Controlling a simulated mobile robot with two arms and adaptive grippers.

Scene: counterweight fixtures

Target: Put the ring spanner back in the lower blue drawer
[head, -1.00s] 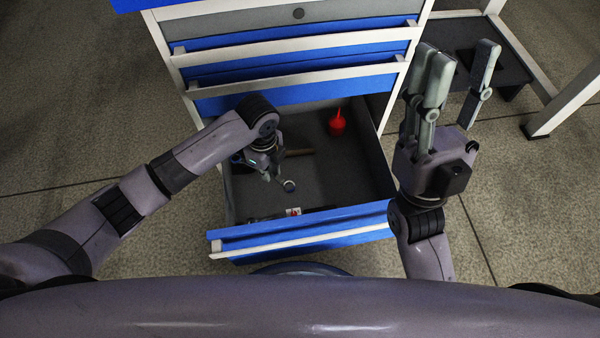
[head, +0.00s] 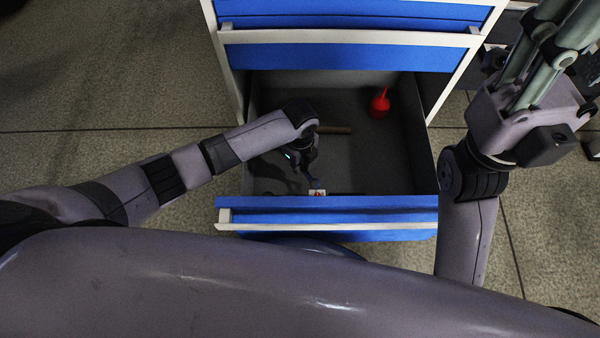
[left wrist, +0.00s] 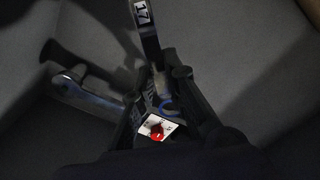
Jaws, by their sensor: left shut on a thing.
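The lower blue drawer (head: 400,202) is pulled open, its grey inside facing up. My left gripper (head: 313,178) is down inside it, near the drawer front. It is shut on the ring spanner, whose shank marked 17 (left wrist: 142,14) runs up between the fingers in the left wrist view. A bluish ring shows between the fingers there. I cannot tell whether the spanner touches the drawer floor. In the head view the arm and gripper mostly hide it. My right gripper (head: 548,45) is raised at the right, open and empty, its tips partly cut off.
A red oil can (head: 380,103) stands at the drawer's back right. A wooden handle (head: 335,130) lies behind my left gripper. A white-and-red item (head: 317,192) lies close to the drawer front. Another metal tool (left wrist: 70,86) lies at left in the wrist view. The drawer's right half is mostly clear.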

